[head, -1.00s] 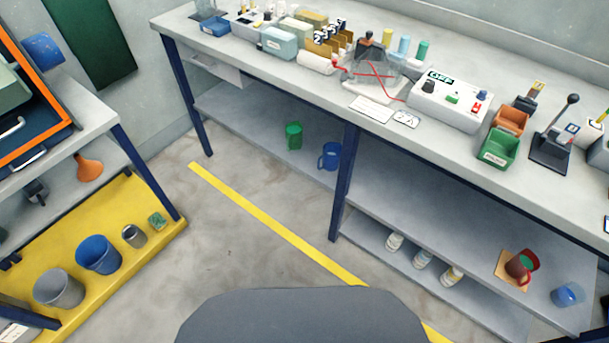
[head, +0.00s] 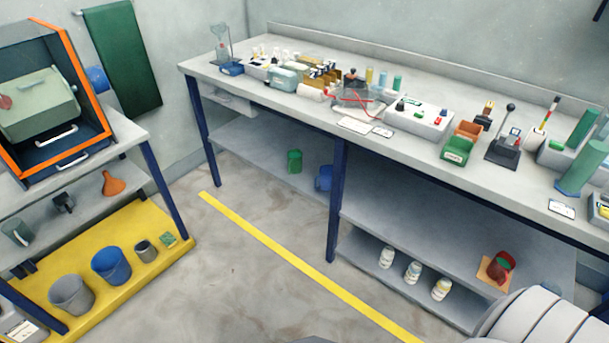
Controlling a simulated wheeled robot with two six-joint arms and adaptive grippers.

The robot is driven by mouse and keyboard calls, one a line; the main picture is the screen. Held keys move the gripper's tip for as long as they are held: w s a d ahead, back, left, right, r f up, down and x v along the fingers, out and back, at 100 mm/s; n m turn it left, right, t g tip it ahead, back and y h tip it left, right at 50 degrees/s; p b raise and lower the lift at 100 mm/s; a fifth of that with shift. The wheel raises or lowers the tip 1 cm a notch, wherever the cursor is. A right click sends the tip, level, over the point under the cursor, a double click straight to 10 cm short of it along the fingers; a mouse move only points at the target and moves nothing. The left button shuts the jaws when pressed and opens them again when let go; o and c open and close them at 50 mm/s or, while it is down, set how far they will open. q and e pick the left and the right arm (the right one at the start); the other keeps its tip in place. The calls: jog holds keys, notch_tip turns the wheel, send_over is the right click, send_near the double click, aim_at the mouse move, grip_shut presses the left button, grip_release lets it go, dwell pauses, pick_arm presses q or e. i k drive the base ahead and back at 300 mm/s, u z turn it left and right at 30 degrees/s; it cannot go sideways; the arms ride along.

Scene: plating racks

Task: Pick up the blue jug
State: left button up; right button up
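The blue jug (head: 323,178) stands upright on the lower shelf under the long workbench, in the middle of the head view. The bench's dark blue leg partly hides its right side. A green cup (head: 294,161) stands to its left on the same shelf, apart from it. Neither of my grippers is in view. A pale rounded part of my own body shows at the bottom right, well away from the jug.
The long bench (head: 408,150) is crowded with instruments and bins. A blue bucket (head: 111,265) and grey bucket (head: 72,294) stand on a yellow platform (head: 150,218) at left. Open floor (head: 235,275) with a yellow stripe lies before the shelf. A red mug (head: 501,266) sits on the right shelf.

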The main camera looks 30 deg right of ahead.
aim_at(325, 171)
jog(key=u, duration=0.2)
jog(key=i, duration=1.55)
jog(key=z, duration=0.45)
jog(key=i, duration=0.95)
jog(key=z, duration=1.5)
jog(key=i, duration=0.75)
jog(key=z, duration=0.65)
